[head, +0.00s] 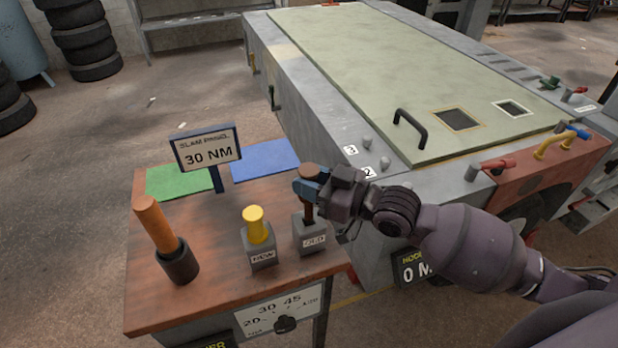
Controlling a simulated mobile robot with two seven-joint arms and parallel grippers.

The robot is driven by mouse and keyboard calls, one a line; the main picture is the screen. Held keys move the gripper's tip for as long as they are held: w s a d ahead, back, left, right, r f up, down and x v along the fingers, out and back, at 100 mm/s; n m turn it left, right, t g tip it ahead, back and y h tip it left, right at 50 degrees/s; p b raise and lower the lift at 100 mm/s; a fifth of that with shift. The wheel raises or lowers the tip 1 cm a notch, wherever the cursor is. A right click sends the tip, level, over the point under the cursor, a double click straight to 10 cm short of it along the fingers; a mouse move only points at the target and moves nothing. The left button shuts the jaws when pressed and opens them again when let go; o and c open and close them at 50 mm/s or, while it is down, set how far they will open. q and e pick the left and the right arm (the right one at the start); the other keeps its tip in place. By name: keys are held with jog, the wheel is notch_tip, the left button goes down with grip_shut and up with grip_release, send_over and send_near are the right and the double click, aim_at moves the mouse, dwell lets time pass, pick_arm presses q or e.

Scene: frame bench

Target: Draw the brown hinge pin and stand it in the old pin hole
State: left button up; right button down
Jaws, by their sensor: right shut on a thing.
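The brown hinge pin (308,211) stands upright at the block labelled OLD (311,237) on the wooden side table. Its lower end is at the block's top; how deep it sits I cannot tell. My right gripper (312,187) is shut on the pin near its brown head, reaching in from the right. The block labelled NEW (261,257) holds a yellow pin (257,224) just left of the OLD block. My left gripper is not in view.
An orange-handled tool (157,224) stands in a dark cup at the table's left. Behind are a 30 NM sign (208,152), a green mat (178,182) and a blue mat (265,160). The large frame bench (400,70) with a black handle (410,130) lies behind my right arm.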

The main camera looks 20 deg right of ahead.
aim_at(309, 207)
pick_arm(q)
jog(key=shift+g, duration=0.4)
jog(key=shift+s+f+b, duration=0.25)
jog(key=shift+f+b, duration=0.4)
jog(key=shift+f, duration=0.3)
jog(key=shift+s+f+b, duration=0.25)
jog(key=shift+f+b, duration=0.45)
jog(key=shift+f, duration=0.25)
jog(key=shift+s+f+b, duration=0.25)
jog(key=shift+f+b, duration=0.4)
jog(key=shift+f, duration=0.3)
pick_arm(e)
jog(key=shift+f, duration=3.65)
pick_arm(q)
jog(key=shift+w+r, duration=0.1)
pick_arm(e)
jog(key=c, duration=0.8)
grip_release()
jog(key=shift+o, duration=0.2)
jog(key=v, duration=0.2)
jog(key=shift+s+d+f, duration=0.1)
jog(key=shift+s+d, duration=0.1)
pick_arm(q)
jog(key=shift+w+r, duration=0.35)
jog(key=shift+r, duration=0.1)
pick_arm(e)
jog(key=v, duration=0.8)
jog(key=shift+s, duration=0.1)
